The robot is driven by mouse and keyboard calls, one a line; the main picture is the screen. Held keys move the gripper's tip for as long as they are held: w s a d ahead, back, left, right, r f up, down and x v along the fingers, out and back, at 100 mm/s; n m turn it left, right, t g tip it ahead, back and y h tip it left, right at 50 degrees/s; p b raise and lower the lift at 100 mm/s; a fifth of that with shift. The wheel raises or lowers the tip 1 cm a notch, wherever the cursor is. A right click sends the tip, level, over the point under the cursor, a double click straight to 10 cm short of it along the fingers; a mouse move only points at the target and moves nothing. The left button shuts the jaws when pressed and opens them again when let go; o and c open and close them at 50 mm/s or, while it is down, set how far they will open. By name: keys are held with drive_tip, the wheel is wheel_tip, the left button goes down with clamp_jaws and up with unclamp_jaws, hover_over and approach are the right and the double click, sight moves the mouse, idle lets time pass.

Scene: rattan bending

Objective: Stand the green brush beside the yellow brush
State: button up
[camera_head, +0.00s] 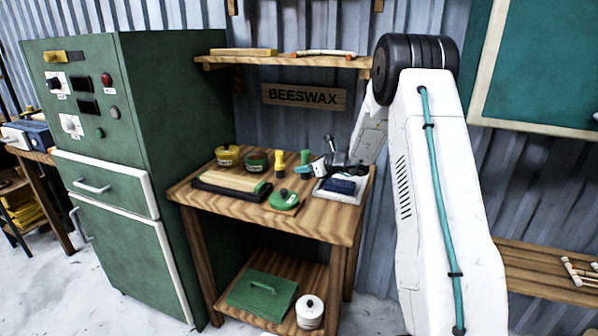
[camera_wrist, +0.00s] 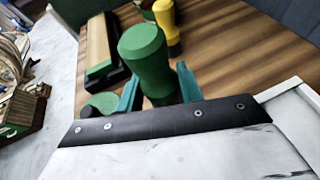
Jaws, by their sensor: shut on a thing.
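The green brush (camera_head: 305,157) is upright between the teal fingers of my gripper (camera_head: 304,170), at the back of the wooden table. In the wrist view the green brush (camera_wrist: 142,50) stands up between the two fingers of my gripper (camera_wrist: 158,90), which is shut on it. The yellow brush (camera_head: 279,162) stands upright just left of it, with a small gap. The yellow brush also shows behind the green one in the wrist view (camera_wrist: 167,22). The green brush's lower end is hidden, so I cannot tell whether it touches the table.
The wooden table (camera_head: 325,222) also holds a yellow tin (camera_head: 228,156), a green tin (camera_head: 257,162), a black tray with a pale block (camera_head: 229,181), a green round-topped item (camera_head: 284,198), and a white tray with a dark blue pad (camera_head: 341,186). A shelf (camera_head: 285,62) hangs above.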

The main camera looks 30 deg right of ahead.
drive_tip(key=w, duration=0.2)
drive_tip(key=w+d, duration=0.1)
drive_tip(key=w, duration=0.4)
drive_tip(key=shift+w+d+f, duration=0.15)
drive_tip(key=shift+d+f, duration=0.1)
drive_tip(key=shift+f, duration=1.8)
drive_tip(key=shift+f, duration=0.15)
drive_tip(key=o, duration=1)
